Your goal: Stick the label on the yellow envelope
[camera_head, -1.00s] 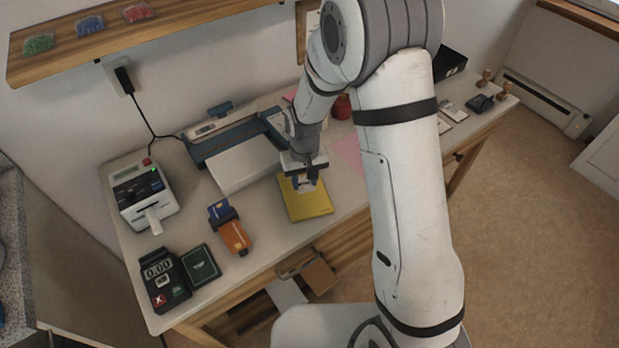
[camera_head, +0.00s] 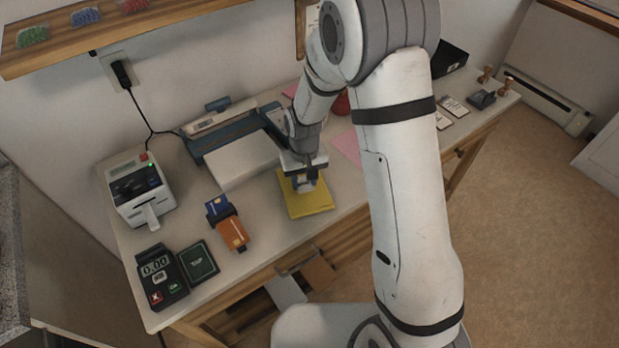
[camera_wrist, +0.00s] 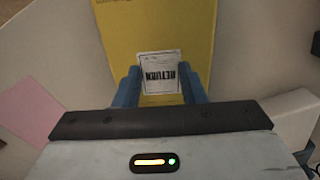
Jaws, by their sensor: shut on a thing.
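The yellow envelope (camera_head: 312,204) lies flat on the white table, and it fills the upper middle of the wrist view (camera_wrist: 185,35). My gripper (camera_head: 304,184) is above the envelope's upper part, pointing down. The label is in front of the envelope in that view. I cannot tell whether it touches the envelope's surface.
A label printer (camera_head: 138,190) stands at the table's left, with a white strip at its front. A card terminal (camera_head: 160,277), a dark green pad (camera_head: 198,262) and an orange card holder (camera_head: 232,233) lie nearby. Pink paper (camera_head: 346,147) lies right.

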